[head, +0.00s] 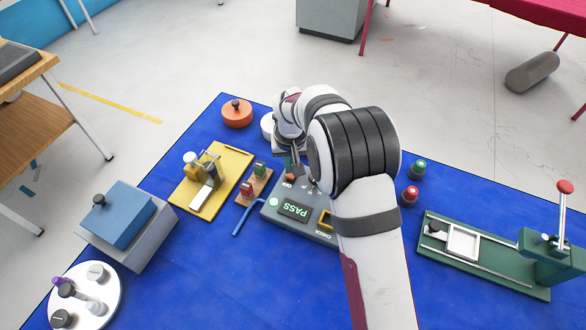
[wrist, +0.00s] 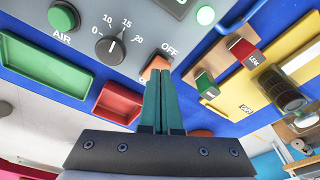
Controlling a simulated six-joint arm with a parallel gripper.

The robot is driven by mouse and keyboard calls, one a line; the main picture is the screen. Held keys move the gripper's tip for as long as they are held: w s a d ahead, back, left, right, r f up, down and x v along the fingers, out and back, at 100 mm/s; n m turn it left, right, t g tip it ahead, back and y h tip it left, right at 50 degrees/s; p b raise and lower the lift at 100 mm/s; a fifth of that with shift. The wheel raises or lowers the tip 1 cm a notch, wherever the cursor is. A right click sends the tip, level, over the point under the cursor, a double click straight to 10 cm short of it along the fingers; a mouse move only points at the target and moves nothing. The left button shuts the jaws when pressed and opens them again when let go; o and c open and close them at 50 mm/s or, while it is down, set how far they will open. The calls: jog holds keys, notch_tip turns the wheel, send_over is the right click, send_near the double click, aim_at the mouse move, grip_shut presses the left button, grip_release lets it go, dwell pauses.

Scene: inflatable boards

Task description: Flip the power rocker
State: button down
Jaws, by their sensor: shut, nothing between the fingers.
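The orange power rocker (wrist: 156,64) sits on the grey control panel (wrist: 90,72), beside the printed word OFF, in the wrist view. In the head view the rocker (head: 290,178) shows small at the panel's far edge, partly covered by my gripper. My gripper (wrist: 160,78) is shut and empty, its green fingertips together at the rocker's lower edge in the wrist view. I cannot tell whether they touch it. The panel (head: 268,211) also bears a lit PASS display (head: 296,210) and a black dial (wrist: 110,50).
A green AIR button (wrist: 62,16) and a green lamp (wrist: 206,15) are on the panel. A red tray (wrist: 118,102) lies near my fingers. A yellow board (head: 212,182) stands left of the panel. A green fixture (head: 480,262) is at the right.

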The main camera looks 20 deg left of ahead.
jog(key=shift+f, duration=0.7)
jog(key=shift+r, duration=3.55)
jog(key=s+d+r+m+g, duration=0.1)
jog(key=s+d+r+m, duration=0.2)
jog(key=s+d+r, duration=0.5)
jog(key=s+d+r+m, duration=0.1)
jog(key=d+r+m, duration=0.2)
jog(key=d, duration=0.8)
jog(key=s+d+m, duration=0.2)
jog(key=s+d, duration=0.2)
jog(key=s, duration=0.5)
jog(key=s+d+m+y, duration=0.1)
jog(key=s+d+m, duration=0.2)
jog(key=s, duration=0.6)
jog(key=shift+s+d+f+m+g, duration=0.3)
jog(key=shift+s+d+f+g, duration=0.1)
jog(key=shift+d, duration=0.45)
